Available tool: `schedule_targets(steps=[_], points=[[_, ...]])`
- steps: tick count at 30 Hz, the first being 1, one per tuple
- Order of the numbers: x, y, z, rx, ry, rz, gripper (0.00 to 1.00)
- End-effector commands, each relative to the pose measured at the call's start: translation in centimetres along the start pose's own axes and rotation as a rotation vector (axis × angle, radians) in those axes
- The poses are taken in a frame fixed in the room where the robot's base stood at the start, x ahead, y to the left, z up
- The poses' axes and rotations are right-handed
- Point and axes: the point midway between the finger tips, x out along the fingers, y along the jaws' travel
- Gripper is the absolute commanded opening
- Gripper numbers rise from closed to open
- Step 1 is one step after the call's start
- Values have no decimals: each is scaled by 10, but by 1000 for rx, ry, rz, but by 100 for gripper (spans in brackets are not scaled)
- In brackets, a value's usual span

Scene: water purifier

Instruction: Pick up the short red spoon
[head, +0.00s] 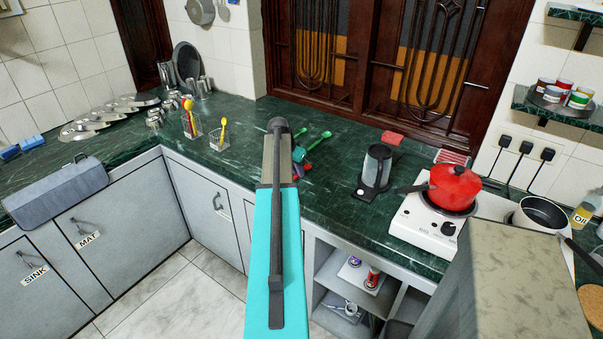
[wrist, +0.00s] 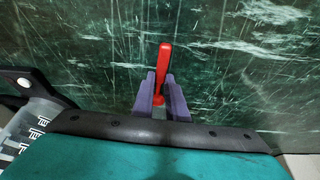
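The short red spoon (wrist: 165,60) shows in the wrist view with its lower end between the two purple fingers of my gripper (wrist: 160,80). Its upper end sticks out past the fingertips, slightly tilted to the right. Whether the spoon is clear of the counter cannot be told. In the head view my teal and grey arm hides most of the gripper. A bit of red (head: 307,168) shows just right of the arm's end, over the counter.
Green spoons (head: 319,138) lie on the dark green counter behind my arm. A red pot (head: 455,186) is on the stove. Glasses with yellow spoons (head: 218,138) stand left.

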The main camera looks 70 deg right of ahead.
Motion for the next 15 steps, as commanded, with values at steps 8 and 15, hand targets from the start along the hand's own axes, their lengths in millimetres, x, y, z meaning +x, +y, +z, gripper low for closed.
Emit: schedule_targets(steps=[8,15], points=[[0,0,0,0,-1,0,0],[-4,0,-2,0,0,0,0]])
